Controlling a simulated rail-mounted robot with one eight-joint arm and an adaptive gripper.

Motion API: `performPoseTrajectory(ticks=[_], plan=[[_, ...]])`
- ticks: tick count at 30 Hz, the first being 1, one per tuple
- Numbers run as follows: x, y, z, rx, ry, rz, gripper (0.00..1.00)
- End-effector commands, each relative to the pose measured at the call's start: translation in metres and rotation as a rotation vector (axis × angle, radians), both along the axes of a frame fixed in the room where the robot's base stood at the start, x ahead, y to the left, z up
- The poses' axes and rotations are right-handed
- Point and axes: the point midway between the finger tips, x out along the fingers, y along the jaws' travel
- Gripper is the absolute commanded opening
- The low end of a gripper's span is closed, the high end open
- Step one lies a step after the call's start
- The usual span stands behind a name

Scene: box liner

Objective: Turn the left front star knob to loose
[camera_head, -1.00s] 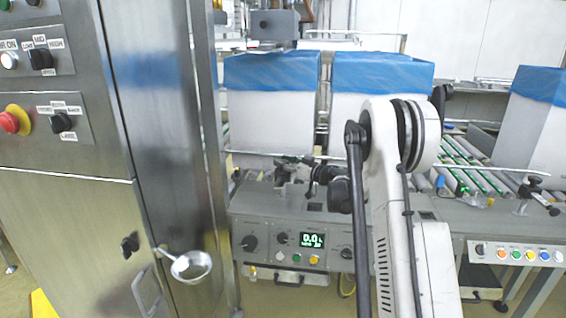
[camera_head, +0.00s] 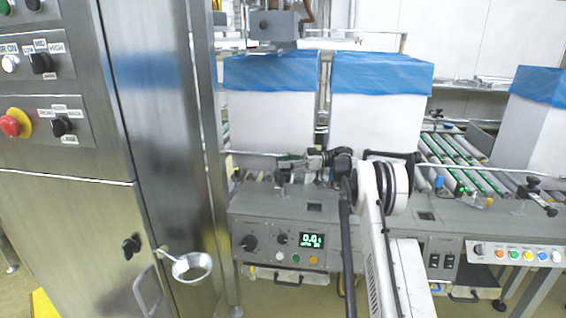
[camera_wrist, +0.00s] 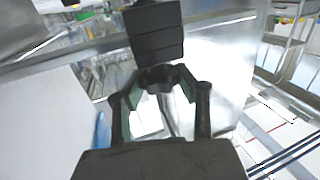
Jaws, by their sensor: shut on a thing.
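My gripper (camera_wrist: 158,88) shows in the wrist view with its two dark fingers closed in on a dark star knob (camera_wrist: 158,74). The fingertips sit at either side of the knob, and its lobed edge shows between them. In the head view my gripper (camera_head: 291,161) is small, above the grey machine console and in front of the left blue-topped white box. The knob is too small and covered there to make out, and its turned angle cannot be told.
A black ribbed block (camera_wrist: 155,32) stands just beyond the knob. White boxes with blue liners (camera_head: 270,115) stand close behind my arm. The grey console (camera_head: 290,212) lies below. A steel cabinet (camera_head: 165,130) rises at left; a roller conveyor (camera_head: 460,160) is at right.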

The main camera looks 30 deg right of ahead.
Motion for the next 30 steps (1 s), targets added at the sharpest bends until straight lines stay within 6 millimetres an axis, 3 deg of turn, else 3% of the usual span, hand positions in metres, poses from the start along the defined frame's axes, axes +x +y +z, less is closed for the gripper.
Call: performPoseTrajectory(ticks=[13, 30], plan=[[0.0001, 0.0, -0.0007, -0.001, 0.0, 0.149, 0.05], [-0.0001, 0.0, -0.0005, -0.001, 0.0, 0.213, 0.05]])
